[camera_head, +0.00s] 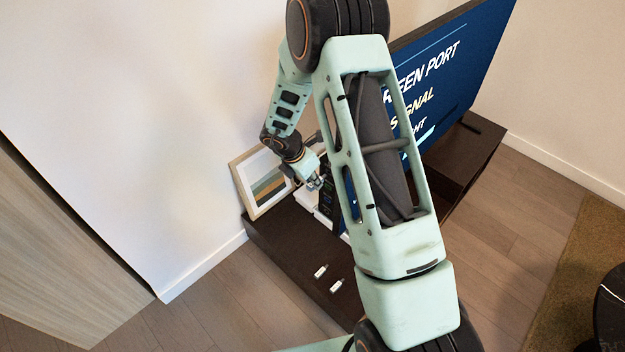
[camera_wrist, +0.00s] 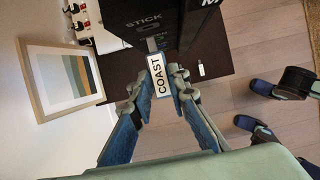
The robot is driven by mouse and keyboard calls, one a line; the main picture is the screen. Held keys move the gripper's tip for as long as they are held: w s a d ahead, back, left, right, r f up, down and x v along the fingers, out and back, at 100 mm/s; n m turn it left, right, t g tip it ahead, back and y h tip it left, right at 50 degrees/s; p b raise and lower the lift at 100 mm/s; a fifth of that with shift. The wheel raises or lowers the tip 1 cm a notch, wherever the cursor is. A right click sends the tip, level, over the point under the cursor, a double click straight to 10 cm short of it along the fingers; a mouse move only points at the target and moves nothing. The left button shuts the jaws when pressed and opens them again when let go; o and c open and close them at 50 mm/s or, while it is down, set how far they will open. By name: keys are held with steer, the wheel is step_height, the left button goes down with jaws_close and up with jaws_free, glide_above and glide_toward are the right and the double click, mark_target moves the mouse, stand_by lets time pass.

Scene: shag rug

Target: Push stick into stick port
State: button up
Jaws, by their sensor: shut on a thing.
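My gripper (camera_wrist: 163,88) is shut on a white stick labelled COAST (camera_wrist: 159,75). The stick points at a black box (camera_wrist: 135,20) marked STICK, which has a port (camera_wrist: 151,37) under that word. The metal tip of the stick is at or very near the port; I cannot tell whether it has entered. In the head view my gripper (camera_head: 316,183) is beside the box at the back of the dark cabinet, and the held stick is too small to make out.
Two white sticks (camera_head: 320,271) (camera_head: 336,285) lie on the dark cabinet (camera_head: 285,255). A framed picture (camera_head: 262,180) leans on the wall. A large screen (camera_head: 455,70) stands behind my arm. A white unit with red parts (camera_wrist: 88,22) is left of the box.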

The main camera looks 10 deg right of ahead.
mark_target(320, 177)
steer(key=shift+w+d+p, duration=0.25)
steer(key=shift+w+d, duration=0.2)
steer(key=shift+d, duration=0.2)
steer(key=shift+w+d+p, duration=0.2)
steer(key=shift+w+d, duration=0.2)
steer(key=shift+d, duration=0.25)
steer(key=o, duration=0.9)
steer(key=v, duration=1.2)
